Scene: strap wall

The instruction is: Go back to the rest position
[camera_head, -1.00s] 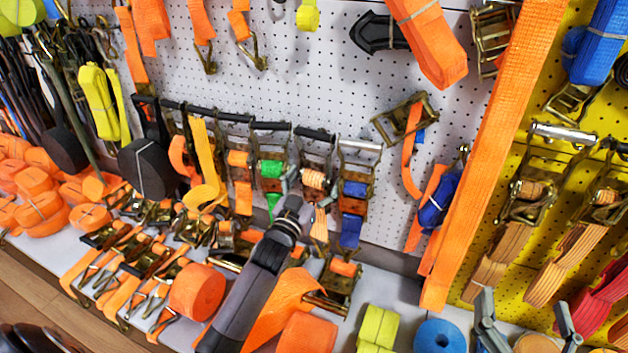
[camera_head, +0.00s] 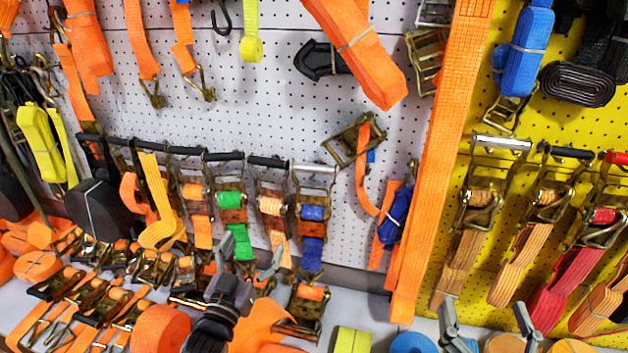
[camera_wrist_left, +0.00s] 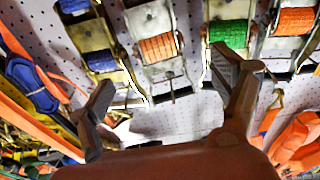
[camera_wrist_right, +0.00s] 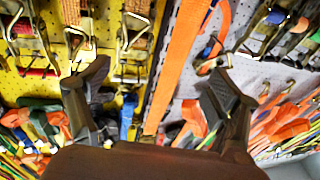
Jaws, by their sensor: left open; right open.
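My left gripper (camera_head: 248,262) is low in the head view, in front of the hanging ratchet straps. Its fingers are spread with nothing between them. In the left wrist view its open jaws (camera_wrist_left: 168,88) face ratchets with blue, orange and green webbing, apart from them as far as I can tell. My right gripper (camera_head: 487,322) is at the bottom edge of the head view, fingers apart and empty. In the right wrist view its open jaws (camera_wrist_right: 157,78) face a long orange strap (camera_wrist_right: 180,65), with no contact visible.
A white pegboard (camera_head: 290,110) and a yellow one (camera_head: 478,250) carry straps and ratchets. A long orange strap (camera_head: 435,170) hangs between them. Ratchets and orange rolls (camera_head: 160,328) crowd the shelf at lower left. A yellow roll (camera_head: 352,340) and blue roll (camera_head: 412,343) stand between my grippers.

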